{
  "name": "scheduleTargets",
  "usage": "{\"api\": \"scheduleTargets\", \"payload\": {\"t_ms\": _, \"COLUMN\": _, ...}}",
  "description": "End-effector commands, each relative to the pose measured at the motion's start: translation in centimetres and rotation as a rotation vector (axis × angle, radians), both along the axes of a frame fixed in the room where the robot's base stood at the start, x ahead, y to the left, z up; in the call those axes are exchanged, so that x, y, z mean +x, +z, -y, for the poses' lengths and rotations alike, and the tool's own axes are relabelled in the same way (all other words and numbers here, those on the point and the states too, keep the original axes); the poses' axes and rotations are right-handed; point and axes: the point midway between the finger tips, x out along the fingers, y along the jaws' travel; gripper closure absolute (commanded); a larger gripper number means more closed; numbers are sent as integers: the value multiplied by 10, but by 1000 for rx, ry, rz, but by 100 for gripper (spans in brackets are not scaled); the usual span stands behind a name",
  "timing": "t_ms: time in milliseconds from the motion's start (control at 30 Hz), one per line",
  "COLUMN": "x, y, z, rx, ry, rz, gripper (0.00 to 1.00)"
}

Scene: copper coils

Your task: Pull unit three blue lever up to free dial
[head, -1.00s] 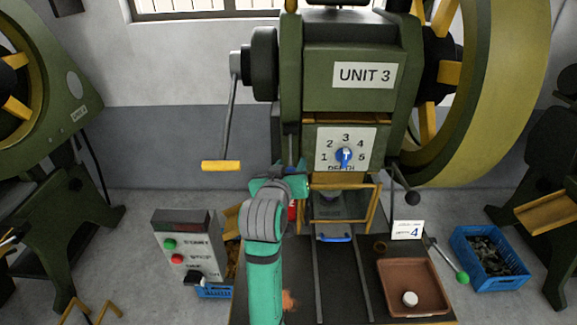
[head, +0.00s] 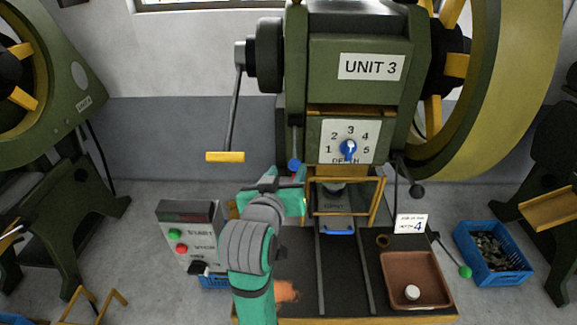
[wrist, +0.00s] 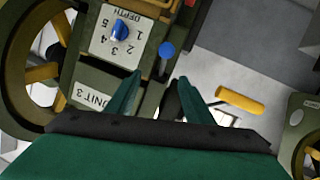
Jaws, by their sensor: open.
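The green Unit 3 press (head: 325,75) stands in the middle of the head view. Its depth dial (head: 348,149) is a blue knob on a white plate numbered 1 to 5. The blue-knobbed lever (head: 294,164) hangs left of the dial plate; its knob also shows in the wrist view (wrist: 167,50). My gripper (head: 287,178) is open, with its fingertips just below and around the knob's sides in the head view. In the wrist view the open fingers (wrist: 160,82) point toward the knob, which lies beyond the tips, not between them. Contact does not show.
A crank with a yellow handle (head: 225,157) hangs left of the lever. A yellow-framed guard (head: 377,200) stands below the dial. A control box (head: 190,235), a brown tray (head: 416,302) and a blue crate (head: 491,281) are lower down.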

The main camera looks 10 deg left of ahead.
Motion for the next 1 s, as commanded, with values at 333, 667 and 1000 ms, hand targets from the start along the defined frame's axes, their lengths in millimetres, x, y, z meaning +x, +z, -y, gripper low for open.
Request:
{"api": "scheduleTargets", "payload": {"t_ms": 333, "x": -11, "y": 2, "z": -5, "rx": 1, "ry": 6, "rz": 0, "gripper": 53}}
{"api": "scheduleTargets", "payload": {"t_ms": 667, "x": -12, "y": -23, "z": -1, "rx": -16, "ry": 11, "rz": -5, "gripper": 100}}
{"api": "scheduleTargets", "payload": {"t_ms": 1000, "x": -37, "y": -122, "z": 14, "rx": -57, "ry": 56, "rz": 0, "gripper": 100}}
